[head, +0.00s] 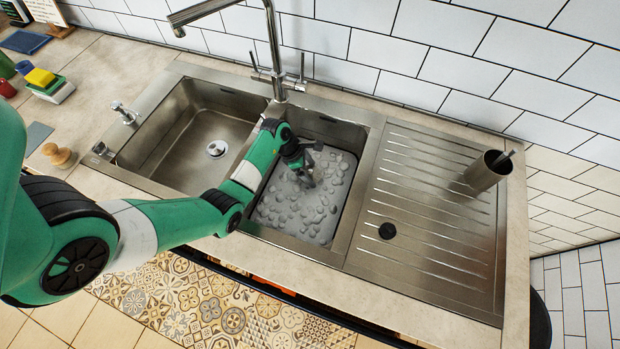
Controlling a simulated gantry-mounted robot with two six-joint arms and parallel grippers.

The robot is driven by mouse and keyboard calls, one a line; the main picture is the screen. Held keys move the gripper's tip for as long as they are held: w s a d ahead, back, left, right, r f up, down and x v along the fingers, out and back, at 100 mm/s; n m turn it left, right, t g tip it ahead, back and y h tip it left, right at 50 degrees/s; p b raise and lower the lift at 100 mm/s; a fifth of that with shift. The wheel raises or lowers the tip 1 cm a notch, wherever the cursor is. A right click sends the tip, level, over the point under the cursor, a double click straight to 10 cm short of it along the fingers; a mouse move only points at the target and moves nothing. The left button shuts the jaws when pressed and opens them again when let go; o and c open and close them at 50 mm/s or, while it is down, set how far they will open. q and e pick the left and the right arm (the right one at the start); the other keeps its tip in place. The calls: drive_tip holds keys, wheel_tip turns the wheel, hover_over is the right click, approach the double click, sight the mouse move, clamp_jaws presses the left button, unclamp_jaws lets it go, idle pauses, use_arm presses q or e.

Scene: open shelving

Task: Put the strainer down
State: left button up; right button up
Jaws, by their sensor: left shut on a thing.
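My left gripper (306,178) reaches down into the right sink basin (345,137), over its grey, bubbly contents. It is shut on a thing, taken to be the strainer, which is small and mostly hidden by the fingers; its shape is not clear. I cannot tell whether it touches the grey contents. My right gripper is not in view.
The left basin (180,135) is empty apart from its drain (217,148). A ribbed drainboard (430,200) on the right holds a black round piece (387,231) and a metal cup (487,171). The faucet (274,50) rises behind the basins. A sponge (40,78) lies far left.

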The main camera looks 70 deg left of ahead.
sight(310, 176)
use_arm(q)
wheel_tip(310, 176, down, 3)
drive_tip(key=shift+f+b, duration=0.2)
drive_tip(key=shift+b, duration=0.85)
drive_tip(key=shift+f, duration=0.1)
drive_tip(key=shift+f, duration=0.6)
drive_tip(key=o, duration=1)
